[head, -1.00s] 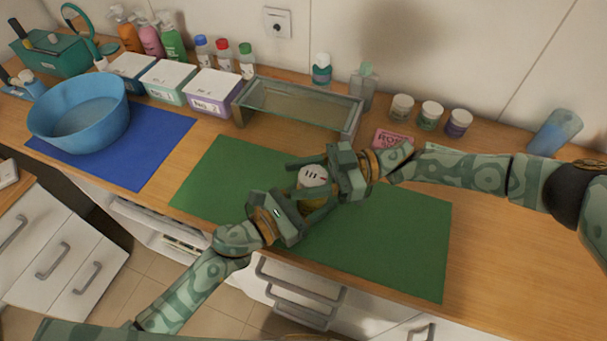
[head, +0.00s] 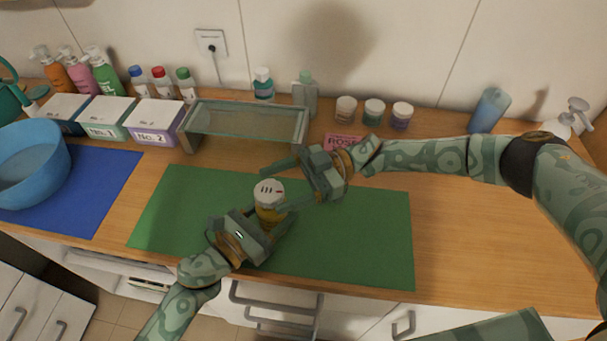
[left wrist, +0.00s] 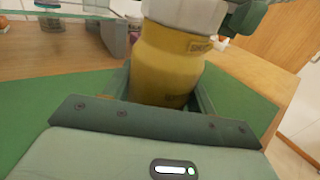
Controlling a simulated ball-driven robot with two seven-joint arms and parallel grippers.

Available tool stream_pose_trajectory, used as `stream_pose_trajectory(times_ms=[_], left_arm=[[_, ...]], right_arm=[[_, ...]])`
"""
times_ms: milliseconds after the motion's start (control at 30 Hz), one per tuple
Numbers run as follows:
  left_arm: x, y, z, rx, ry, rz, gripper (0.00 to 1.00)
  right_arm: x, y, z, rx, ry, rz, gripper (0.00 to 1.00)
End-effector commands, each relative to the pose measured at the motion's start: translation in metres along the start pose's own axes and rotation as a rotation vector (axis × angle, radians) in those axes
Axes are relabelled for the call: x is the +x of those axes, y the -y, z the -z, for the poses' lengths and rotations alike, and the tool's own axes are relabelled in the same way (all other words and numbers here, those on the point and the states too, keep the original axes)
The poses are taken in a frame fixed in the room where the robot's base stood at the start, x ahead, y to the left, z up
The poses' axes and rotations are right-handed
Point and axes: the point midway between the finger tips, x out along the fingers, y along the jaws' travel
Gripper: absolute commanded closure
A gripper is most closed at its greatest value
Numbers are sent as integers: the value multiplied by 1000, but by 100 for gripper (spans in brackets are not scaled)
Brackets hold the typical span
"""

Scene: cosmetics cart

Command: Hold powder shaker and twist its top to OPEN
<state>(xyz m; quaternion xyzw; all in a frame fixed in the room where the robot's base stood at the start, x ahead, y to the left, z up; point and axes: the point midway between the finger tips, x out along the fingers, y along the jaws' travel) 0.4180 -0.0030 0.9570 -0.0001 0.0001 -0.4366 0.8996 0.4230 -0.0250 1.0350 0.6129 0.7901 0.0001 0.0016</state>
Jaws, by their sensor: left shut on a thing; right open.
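The powder shaker (head: 267,213) has a yellow body and a white top (head: 269,189) with dark slots and a small red mark. It stands upright over the green mat (head: 350,235). My left gripper (head: 262,222) is shut on its lower body. In the left wrist view the yellow body (left wrist: 166,65) is between the left fingers, and the upper part of the top is cut off. My right gripper (head: 279,187) is open, with its fingertips on the far and near sides of the top. One right finger (left wrist: 246,14) shows beside the top. I cannot tell whether they touch.
A glass-topped stand (head: 245,122) is behind the mat. Labelled boxes (head: 155,122) and a blue basin (head: 30,165) are left. The counter at right (head: 480,230) is clear.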

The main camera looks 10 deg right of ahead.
Motion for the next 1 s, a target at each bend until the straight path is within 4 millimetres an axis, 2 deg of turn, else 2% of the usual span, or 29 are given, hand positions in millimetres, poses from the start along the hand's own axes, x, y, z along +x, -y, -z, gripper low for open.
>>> stream_pose_trajectory(times_ms=[100,300,467,800,833,900,1000], left_arm=[[0,0,1,0,-2,0,68],[0,0,1,0,-1,0,68],[0,0,1,0,-1,0,68],[0,0,1,0,-1,-1,68],[0,0,1,0,-1,-1,35],[0,0,0,0,-1,-1,18],[0,0,0,0,-1,-1,18]], right_arm=[[-30,-1,0,0,1,-4,28],[-65,0,0,0,0,-2,28],[-75,0,0,0,-1,0,28],[-75,0,0,0,-1,1,28],[-75,0,0,0,-1,1,28],[-75,0,0,0,-1,1,28],[-75,0,0,0,-1,1,28]])
